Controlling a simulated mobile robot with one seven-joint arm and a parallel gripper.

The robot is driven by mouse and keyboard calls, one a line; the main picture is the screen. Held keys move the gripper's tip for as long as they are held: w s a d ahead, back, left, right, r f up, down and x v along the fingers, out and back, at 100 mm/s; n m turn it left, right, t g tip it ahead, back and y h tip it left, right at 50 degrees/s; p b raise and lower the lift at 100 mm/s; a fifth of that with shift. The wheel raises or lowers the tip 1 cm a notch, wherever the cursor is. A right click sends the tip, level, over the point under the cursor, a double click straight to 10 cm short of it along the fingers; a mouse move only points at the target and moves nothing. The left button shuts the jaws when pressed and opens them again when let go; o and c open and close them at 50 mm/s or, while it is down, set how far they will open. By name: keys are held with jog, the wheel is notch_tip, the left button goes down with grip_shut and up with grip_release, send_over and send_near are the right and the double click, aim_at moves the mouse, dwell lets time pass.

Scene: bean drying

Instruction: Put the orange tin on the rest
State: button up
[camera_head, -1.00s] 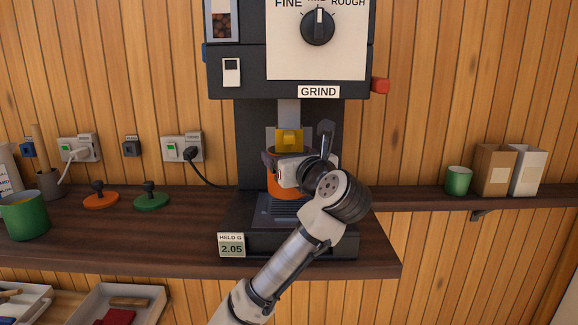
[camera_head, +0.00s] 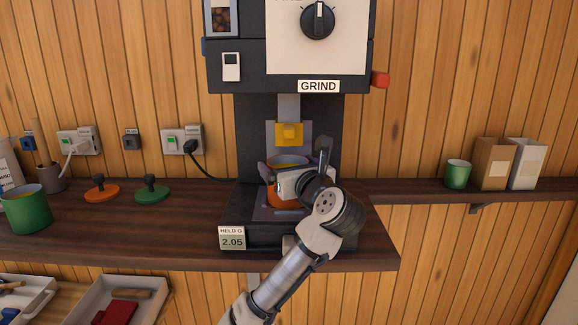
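The orange tin (camera_head: 273,195) is upright under the yellow spout (camera_head: 289,133) of the grinder, with yellowish contents or lining showing inside its rim. My gripper (camera_head: 288,172) reaches in from the front right and is around the tin, its fingers at the tin's left and right sides. My gripper hides much of the tin's front. The rest (camera_head: 268,215) appears to be the dark plate on the grinder's base, just below the tin. I cannot tell whether the tin's bottom touches it.
The grinder (camera_head: 290,67) stands above and behind. A display reading 2.05 (camera_head: 232,238) is at its base. Left on the counter are a green cup (camera_head: 27,213), an orange tamper (camera_head: 101,192) and a green one (camera_head: 152,194). A right shelf holds a green tin (camera_head: 457,175) and bags.

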jog(key=shift+o, duration=0.5)
jog(key=shift+r, duration=0.15)
jog(key=b+v, duration=0.3)
jog(key=v, duration=0.9)
